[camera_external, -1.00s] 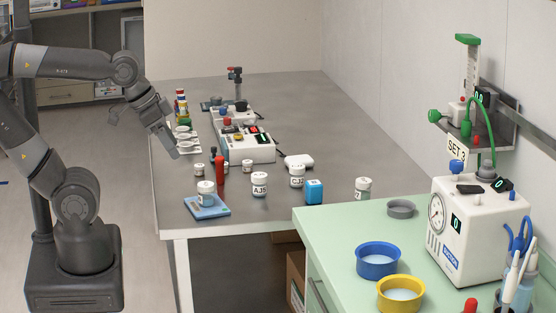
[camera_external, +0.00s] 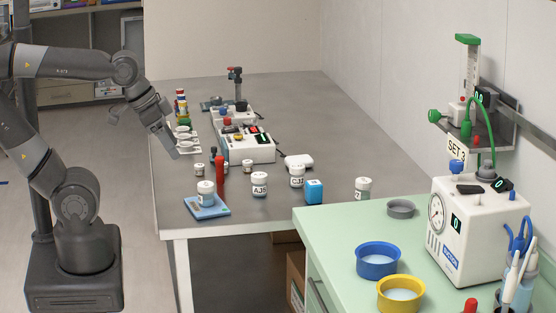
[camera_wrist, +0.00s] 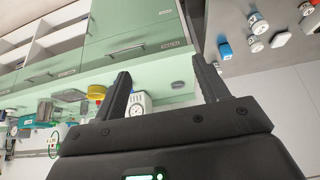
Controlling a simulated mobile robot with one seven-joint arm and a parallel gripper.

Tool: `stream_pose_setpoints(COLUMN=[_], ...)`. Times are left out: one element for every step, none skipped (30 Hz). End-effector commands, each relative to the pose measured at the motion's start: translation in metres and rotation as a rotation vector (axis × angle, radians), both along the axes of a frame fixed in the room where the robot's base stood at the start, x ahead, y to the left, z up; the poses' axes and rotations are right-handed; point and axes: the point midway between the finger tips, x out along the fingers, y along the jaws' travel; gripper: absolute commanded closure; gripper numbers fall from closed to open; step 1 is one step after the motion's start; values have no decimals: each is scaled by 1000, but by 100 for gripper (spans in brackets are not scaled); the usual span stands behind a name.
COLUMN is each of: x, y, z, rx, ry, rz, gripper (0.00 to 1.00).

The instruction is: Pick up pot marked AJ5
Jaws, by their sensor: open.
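The pot marked AJ5 (camera_external: 259,187) is a small white-lidded pot with a dark-lettered label. It stands upright on the grey table (camera_external: 300,110), between a red cylinder (camera_external: 220,171) and a similar pot (camera_external: 297,177) whose label seems to read CJ2. My gripper (camera_external: 175,151) is above the table's left edge, to the left of the AJ5 pot and well apart from it. In the wrist view my gripper (camera_wrist: 161,88) has its two fingers spread, with nothing held between them. White-lidded pots show at the upper right there, but their labels are too small to read.
Another pot (camera_external: 206,193) stands on a blue pad (camera_external: 208,207) left of AJ5. A blue block (camera_external: 314,192) and a further pot (camera_external: 363,188) are to the right. A white device (camera_external: 249,148) stands behind. The green counter (camera_external: 330,236) borders the table's front right.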

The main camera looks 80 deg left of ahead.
Motion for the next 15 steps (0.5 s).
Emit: stream_pose_setpoints(x=[2, 3, 7, 10, 14, 22, 28, 35, 45, 52, 60, 70, 78, 85, 96], y=[1, 2, 3, 5, 7, 10, 14, 17, 23, 27, 32, 38, 43, 48, 56], z=[1, 1, 3, 3, 5, 7, 8, 10, 11, 12, 13, 14, 14, 14, 13], rx=[1, 1, 3, 4, 5, 7, 8, 10, 12, 13, 14, 16, 16, 17, 17], ry=[2, 5, 10, 16, 23, 34, 44, 54, 70, 82, 93, 108, 119, 130, 144], rz=[3, 4, 9, 14, 20, 30, 38, 46, 60, 68, 78, 89, 98, 108, 119], gripper=[33, 33, 33, 33, 33, 33, 33, 33, 33, 33, 33, 33, 33, 33, 33])
